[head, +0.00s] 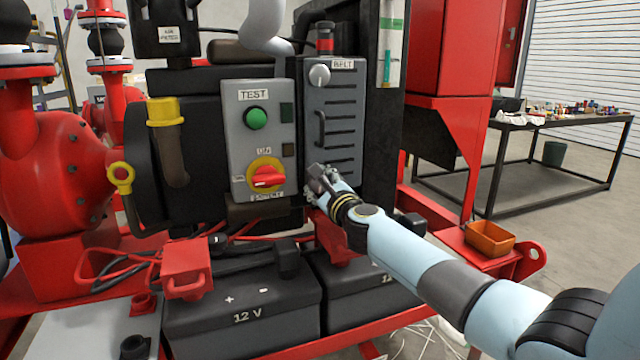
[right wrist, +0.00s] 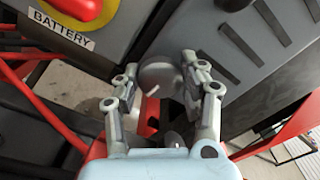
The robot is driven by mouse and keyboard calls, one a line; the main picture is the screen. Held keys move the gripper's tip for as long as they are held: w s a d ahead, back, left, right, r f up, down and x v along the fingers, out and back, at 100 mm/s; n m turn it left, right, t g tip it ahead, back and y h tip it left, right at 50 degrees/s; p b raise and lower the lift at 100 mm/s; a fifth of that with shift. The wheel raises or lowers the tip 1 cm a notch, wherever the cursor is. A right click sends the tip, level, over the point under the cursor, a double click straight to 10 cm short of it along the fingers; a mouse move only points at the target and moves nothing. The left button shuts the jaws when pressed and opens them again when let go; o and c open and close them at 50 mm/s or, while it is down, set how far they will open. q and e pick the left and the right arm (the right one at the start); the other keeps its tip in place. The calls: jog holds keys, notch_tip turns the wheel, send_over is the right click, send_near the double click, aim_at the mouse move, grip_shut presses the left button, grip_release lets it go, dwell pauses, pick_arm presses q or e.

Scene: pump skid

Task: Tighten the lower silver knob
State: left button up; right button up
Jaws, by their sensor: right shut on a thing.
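The lower silver knob (right wrist: 158,77) sits at the bottom corner of the grey slatted BELT cover (head: 345,107). In the right wrist view my right gripper (right wrist: 160,70) has one finger on each side of it and is shut on it. In the head view my right gripper (head: 318,182) reaches the cover's lower left corner and hides the knob. The upper silver knob (head: 319,75) is at the cover's top left, clear of the gripper. My left gripper is not in view.
The grey TEST panel (head: 238,155) with a green button (head: 256,117) and red rotary switch (head: 268,178) stands just left. Black 12 V batteries (head: 241,310) lie below. An orange tray (head: 489,238) sits right, and a workbench (head: 560,122) stands farther back.

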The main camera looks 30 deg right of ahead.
jog(key=o, duration=1.2)
jog(key=v, duration=1.1)
jog(key=shift+a+f, duration=0.1)
jog(key=shift+s+a, duration=0.1)
jog(key=shift+s, duration=0.4)
